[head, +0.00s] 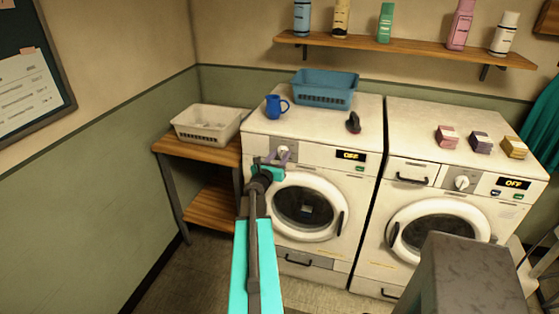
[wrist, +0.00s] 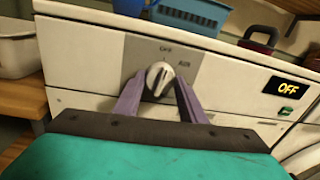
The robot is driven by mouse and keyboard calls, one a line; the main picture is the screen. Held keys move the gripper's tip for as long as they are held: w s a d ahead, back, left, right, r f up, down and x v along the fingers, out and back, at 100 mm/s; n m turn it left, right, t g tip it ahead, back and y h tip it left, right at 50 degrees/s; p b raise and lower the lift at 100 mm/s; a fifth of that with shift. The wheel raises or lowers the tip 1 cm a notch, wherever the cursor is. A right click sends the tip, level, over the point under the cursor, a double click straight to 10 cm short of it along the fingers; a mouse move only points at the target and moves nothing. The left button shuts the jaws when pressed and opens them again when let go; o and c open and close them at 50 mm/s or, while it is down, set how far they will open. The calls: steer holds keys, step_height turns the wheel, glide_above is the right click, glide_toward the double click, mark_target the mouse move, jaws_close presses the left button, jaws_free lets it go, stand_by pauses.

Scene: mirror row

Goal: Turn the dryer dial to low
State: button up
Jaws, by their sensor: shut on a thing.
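The white dial (wrist: 159,77) sits on a grey panel at the front of the left machine (head: 325,150), which has a round door and no drawer beside its dial. In the wrist view, the purple fingers of my gripper (wrist: 158,91) stand on either side of the dial and are shut on it. Small labels are printed above and right of the dial, too blurred to read surely. The dial's ridge leans slightly, its exact setting unclear. In the head view, my gripper (head: 275,160) partly covers the dial. The display (wrist: 287,89) reads OFF.
A second machine (head: 440,200) with a drawer stands close on the right. A blue mug (head: 276,106), a blue basket (head: 325,90) and a dark-handled object (head: 353,123) sit on the left machine. A white basket (head: 208,124) is on the wooden stand to the left.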

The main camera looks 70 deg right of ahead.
steer(key=shift+s+d+m+b, duration=0.15)
steer(key=shift+m+b, duration=2.05)
steer(key=shift+b, duration=1.2)
steer(key=m+b, duration=0.2)
steer(key=b, duration=0.1)
steer(key=m+b, duration=0.2)
steer(key=b, duration=0.1)
steer(key=shift+m+t+y, duration=0.3)
steer(key=m+b, duration=0.4)
steer(key=b, duration=0.1)
steer(key=shift+m+t, duration=0.3)
steer(key=shift+m, duration=0.1)
steer(key=m+b, duration=0.3)
steer(key=b, duration=0.1)
steer(key=shift+r+m+t, duration=0.25)
steer(key=shift+m+t, duration=0.05)
steer(key=shift+r, duration=0.1)
steer(key=o, duration=1.1)
steer(key=shift+c, duration=0.2)
steer(key=shift+f, duration=0.2)
